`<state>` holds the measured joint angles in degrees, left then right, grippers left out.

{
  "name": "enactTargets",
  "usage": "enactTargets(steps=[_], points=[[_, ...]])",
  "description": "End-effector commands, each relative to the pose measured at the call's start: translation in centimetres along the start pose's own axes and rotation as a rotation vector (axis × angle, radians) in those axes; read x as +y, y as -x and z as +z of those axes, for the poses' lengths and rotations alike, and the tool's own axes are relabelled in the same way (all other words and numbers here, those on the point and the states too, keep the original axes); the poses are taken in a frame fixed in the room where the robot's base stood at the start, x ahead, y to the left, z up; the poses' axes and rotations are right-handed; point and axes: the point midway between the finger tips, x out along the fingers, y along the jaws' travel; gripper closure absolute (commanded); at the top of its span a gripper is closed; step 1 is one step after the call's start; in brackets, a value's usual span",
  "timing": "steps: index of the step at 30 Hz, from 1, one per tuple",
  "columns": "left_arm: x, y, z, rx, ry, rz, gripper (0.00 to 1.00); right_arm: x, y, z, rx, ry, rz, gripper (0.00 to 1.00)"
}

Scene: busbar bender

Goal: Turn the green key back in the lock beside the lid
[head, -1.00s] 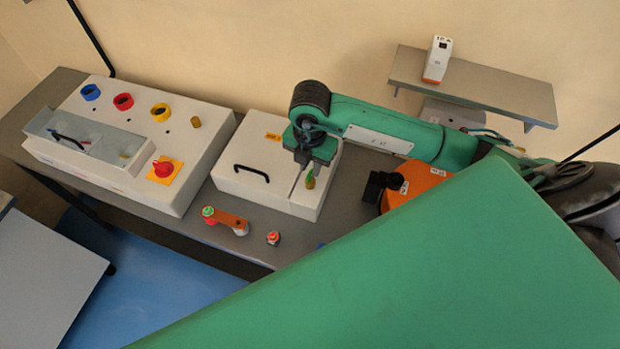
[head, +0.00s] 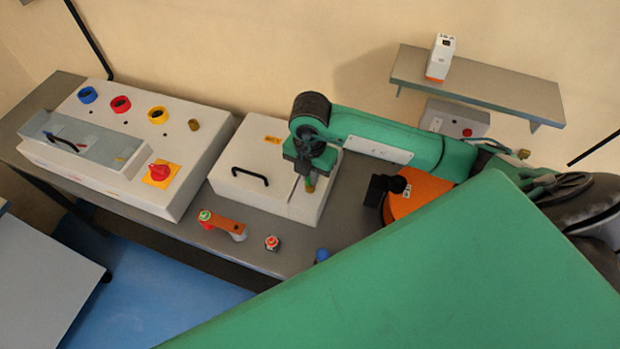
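The green key (head: 310,185) is in the lock beside the lid, on the right part of the white box. Only its lower part shows under my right gripper. The lid (head: 255,172) is closed, with a black handle and an orange label. My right gripper (head: 309,175) points down directly over the key, its fingers close around or against the top of it. Whether the fingers are shut on the key is too small and hidden to tell. My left gripper is not in view.
A white control panel (head: 170,197) with coloured rings and a red knob stands left. An orange-handled part (head: 228,223), a small red-topped piece (head: 272,242) and a blue knob (head: 322,255) are at the front edge. An orange device (head: 415,195) is right of the box; a shelf (head: 500,88) hangs behind.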

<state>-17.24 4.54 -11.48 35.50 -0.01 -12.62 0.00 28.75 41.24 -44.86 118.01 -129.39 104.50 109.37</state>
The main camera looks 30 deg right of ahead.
Motion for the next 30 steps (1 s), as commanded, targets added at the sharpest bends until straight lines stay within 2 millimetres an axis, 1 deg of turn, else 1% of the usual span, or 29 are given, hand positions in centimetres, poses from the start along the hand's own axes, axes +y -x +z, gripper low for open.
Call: enactTargets(steps=[5, 8, 11, 15, 18, 21, 30], points=[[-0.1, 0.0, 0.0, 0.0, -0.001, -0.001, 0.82, 0.0, 0.0, 0.0, 0.0, 0.0, 0.0, 1.0], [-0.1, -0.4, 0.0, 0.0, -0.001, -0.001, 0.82, 0.0, -0.2, 0.0, -0.001, 0.029, 0.001, 1.0], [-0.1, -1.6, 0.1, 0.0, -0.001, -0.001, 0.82, 0.0, -0.5, 0.1, -0.002, 0.136, 0.002, 1.0], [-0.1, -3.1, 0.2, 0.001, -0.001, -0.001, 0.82, 0.0, -0.5, 0.1, -0.003, 0.327, 0.002, 1.0], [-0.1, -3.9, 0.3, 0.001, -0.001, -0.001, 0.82, 0.0, -0.4, 0.0, -0.002, 0.434, 0.001, 1.0], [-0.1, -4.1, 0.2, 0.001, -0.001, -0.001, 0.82, 0.0, -0.2, 0.0, -0.001, 0.491, 0.001, 1.0], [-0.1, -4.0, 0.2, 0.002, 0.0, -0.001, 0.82, 0.0, 0.0, 0.0, 0.001, 0.505, 0.0, 1.0]])
